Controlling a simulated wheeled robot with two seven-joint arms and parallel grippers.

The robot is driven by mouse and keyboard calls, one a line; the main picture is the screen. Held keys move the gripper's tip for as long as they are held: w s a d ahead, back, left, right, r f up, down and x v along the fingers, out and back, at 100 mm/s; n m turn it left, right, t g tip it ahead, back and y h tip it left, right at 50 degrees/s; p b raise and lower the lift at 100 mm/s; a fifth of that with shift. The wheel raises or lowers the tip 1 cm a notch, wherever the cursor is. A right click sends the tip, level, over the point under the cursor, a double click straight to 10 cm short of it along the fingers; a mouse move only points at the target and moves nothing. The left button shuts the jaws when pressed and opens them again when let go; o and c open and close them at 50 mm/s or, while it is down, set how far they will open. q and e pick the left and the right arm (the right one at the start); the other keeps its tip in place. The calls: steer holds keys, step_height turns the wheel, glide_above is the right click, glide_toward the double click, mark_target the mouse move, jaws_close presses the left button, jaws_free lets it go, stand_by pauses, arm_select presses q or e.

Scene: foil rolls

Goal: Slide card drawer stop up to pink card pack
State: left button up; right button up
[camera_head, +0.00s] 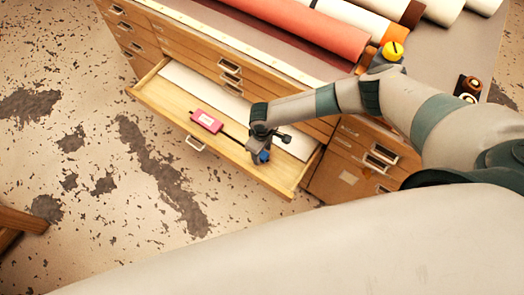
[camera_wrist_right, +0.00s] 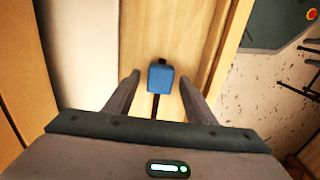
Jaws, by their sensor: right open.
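The pink card pack (camera_head: 207,121), with a pale label, lies in the open wooden drawer (camera_head: 165,98). The blue drawer stop (camera_head: 263,156) sits farther right in the same drawer, apart from the pack. A dark narrow strip runs along the drawer floor between them. In the right wrist view, the blue stop (camera_wrist_right: 160,77) shows between the fingertips of my right gripper (camera_wrist_right: 160,80). The fingers are open, one on each side, with a gap visible at both. In the head view my right gripper (camera_head: 262,146) hangs over the stop and partly hides it. My left gripper is not in view.
A white sheet (camera_head: 190,82) lies along the drawer's back part. The cabinet top carries a red roll (camera_head: 310,30) and several other rolls. A yellow-capped item (camera_head: 393,50) appears beyond my right arm. Worn floor (camera_head: 90,100) lies in front.

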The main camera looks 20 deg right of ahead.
jaws_close()
arm_select(q)
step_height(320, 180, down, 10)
steer(key=b, duration=1)
arm_select(e)
steer(key=w+a, duration=0.3)
steer(key=w, duration=0.1)
steer(key=w+a, duration=0.3)
steer(key=w, duration=0.1)
steer(key=w+a, duration=0.3)
steer(key=w, duration=0.1)
steer(key=shift+a+f, duration=0.15)
steer(key=shift+w+a+b, duration=0.6)
steer(key=shift+w+a, duration=0.25)
steer(key=shift+w, duration=0.15)
steer(key=shift+w+r, duration=0.15)
steer(key=shift+r, duration=0.05)
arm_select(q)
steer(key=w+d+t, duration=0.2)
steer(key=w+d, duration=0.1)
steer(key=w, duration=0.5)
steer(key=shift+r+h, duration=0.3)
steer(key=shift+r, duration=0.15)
arm_select(e)
jaws_free()
